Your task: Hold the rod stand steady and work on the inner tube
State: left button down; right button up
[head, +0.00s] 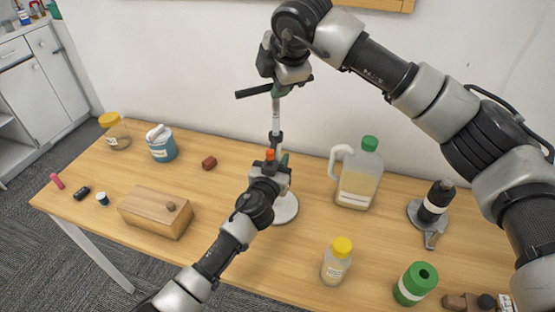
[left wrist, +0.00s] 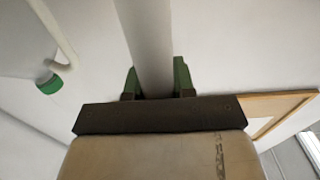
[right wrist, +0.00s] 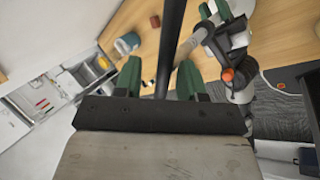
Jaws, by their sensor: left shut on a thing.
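The rod stand has a round pale base (head: 285,209) on the table and stands upright. My left gripper (head: 283,160) is shut on its lower tube; the pale tube (left wrist: 148,40) fills the space between the green fingers in the left wrist view. An orange knob (head: 270,154) and a dark collar sit just above that grip. The thinner inner tube (head: 276,112) rises from the collar to a dark crossbar (head: 245,94). My right gripper (head: 279,90) is at the top; its fingers straddle the crossbar (right wrist: 171,40) with gaps on both sides.
A jug (head: 357,185) with a green cap stands right of the stand. A yellow-capped bottle (head: 336,265) and a green cylinder (head: 409,290) stand in front. A wooden block (head: 150,212), a blue tub (head: 162,150) and small items lie left. The wall is close behind.

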pick_arm(q)
jog(key=shift+f, duration=0.2)
pick_arm(e)
jog(key=shift+s, duration=0.1)
jog(key=shift+v, duration=3)
pick_arm(q)
jog(key=c, duration=0.9)
grip_release()
jog(key=shift+o, duration=0.2)
jog(key=shift+w+r, duration=0.1)
